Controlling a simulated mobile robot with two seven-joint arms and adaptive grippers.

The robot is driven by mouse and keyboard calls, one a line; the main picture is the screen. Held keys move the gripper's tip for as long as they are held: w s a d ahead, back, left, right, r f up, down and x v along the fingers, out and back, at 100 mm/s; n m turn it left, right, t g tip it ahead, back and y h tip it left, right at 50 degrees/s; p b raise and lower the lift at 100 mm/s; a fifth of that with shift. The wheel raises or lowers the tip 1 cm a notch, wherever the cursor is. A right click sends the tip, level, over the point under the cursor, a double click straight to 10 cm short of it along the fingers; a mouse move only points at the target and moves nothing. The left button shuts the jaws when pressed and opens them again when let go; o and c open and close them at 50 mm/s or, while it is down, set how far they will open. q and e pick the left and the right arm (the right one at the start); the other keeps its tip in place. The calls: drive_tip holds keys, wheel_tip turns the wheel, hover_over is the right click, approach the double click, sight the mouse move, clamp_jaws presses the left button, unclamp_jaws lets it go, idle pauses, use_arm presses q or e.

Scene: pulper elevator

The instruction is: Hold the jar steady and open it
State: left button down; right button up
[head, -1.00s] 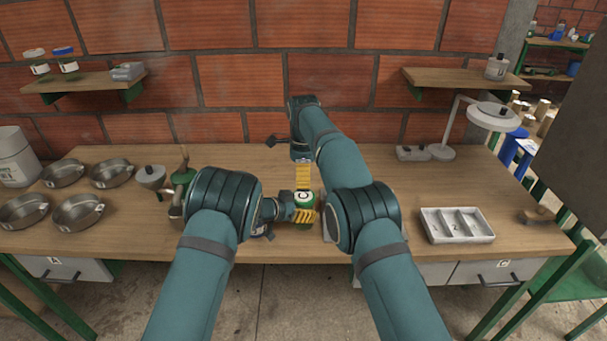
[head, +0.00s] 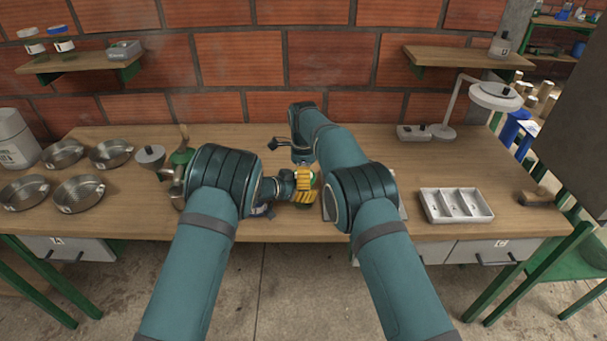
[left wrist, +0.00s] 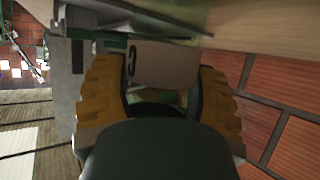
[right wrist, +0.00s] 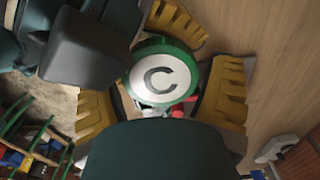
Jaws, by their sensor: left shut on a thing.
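The jar has a green-rimmed lid (right wrist: 163,75) with a white top marked C. Its pale label (left wrist: 160,62) shows between the fingers in the left wrist view. My left gripper (left wrist: 160,85) is shut on the jar's body from the side, near the table's front; in the head view its yellow fingers show low (head: 304,197). My right gripper (right wrist: 160,95) is above the jar, with its fingers spread on both sides of the lid; it also shows in the head view (head: 306,180). There, the fingers hide most of the jar.
A white divided tray (head: 457,205) lies right of my right arm. Several metal bowls (head: 79,194) and a green hand-cranked device (head: 182,158) stand left. A lamp (head: 495,97) stands back right. The brick wall closes off the back; the tabletop right of centre is mostly clear.

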drive_tip(key=c, duration=0.8)
drive_tip(key=shift+o, duration=0.2)
drive_tip(key=n, duration=0.9)
drive_tip(key=shift+n, duration=0.4)
drive_tip(key=n, duration=0.3)
drive_tip(key=shift+n, duration=0.4)
drive_tip(key=o, duration=1.2)
drive_tip(key=shift+o, duration=0.2)
drive_tip(key=shift+r, duration=0.1)
